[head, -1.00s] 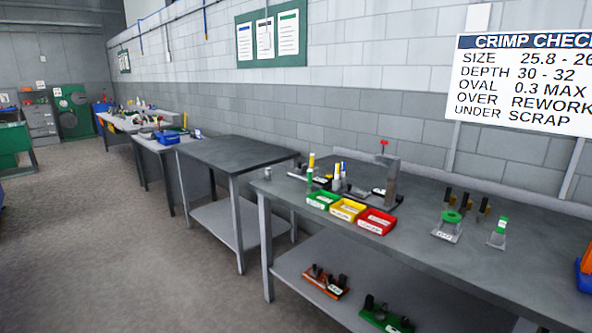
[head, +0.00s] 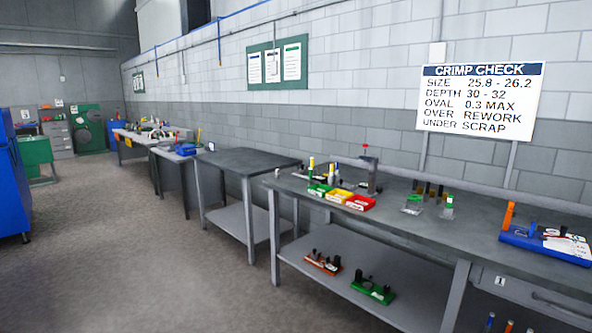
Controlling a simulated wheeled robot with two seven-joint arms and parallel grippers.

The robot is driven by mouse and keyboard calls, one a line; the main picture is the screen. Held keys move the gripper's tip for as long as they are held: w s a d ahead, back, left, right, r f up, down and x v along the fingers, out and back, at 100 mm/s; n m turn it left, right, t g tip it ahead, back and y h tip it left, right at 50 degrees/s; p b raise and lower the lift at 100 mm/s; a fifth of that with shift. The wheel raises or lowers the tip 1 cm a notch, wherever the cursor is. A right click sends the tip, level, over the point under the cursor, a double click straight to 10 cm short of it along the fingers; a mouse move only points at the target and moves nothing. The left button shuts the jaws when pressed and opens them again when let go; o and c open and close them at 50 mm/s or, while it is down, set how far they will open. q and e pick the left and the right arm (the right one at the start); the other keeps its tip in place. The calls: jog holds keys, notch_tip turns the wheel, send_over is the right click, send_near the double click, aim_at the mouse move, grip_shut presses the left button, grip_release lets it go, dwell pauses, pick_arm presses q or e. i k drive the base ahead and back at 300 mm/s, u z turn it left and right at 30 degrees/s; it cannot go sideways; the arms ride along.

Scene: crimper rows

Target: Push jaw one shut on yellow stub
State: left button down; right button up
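Neither of my grippers shows in the head view. A small upright yellow-topped piece (head: 311,163) stands at the back left of the right-hand workbench (head: 440,222), and may be the yellow stub. Beside it are other small upright pieces, some dark and one white. A grey upright device with a red top (head: 370,172) stands just right of them on a dark base. I cannot make out jaw one, or whether any jaw is open or shut, at this distance.
Green (head: 319,190), yellow (head: 339,196) and red (head: 360,203) bins line the bench's front edge. A blue tray (head: 545,243) with an orange post sits at the right. A bare grey table (head: 247,160) stands left of the bench. The floor (head: 130,250) in front is open.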

aim_at(302, 171)
jog(key=u, duration=0.5)
jog(key=i, duration=0.95)
jog(key=u, duration=0.6)
jog(key=i, duration=1.4)
jog(key=z, duration=0.65)
jog(key=i, duration=0.7)
jog(key=z, duration=1.4)
jog(key=i, duration=0.55)
jog(key=z, duration=0.45)
